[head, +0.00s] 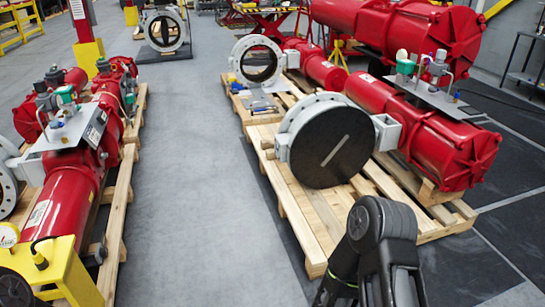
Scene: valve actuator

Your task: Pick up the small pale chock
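I cannot clearly make out a separate small pale chock. A pale wooden block (430,191) sits under the right end of the large red actuator on the near right pallet (310,228); I cannot tell whether it is the chock. A dark arm of mine (384,235) comes in from the bottom right, in front of that pallet, and hides part of the floor and the pallet's front edge. Neither gripper shows in this view.
The red actuator (410,125) carries a valve with a dark disc (333,148). Red actuators (65,185) lie on a pallet (120,205) at left. A yellow stand (60,272) is at bottom left. The grey aisle (195,150) between the pallets is clear.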

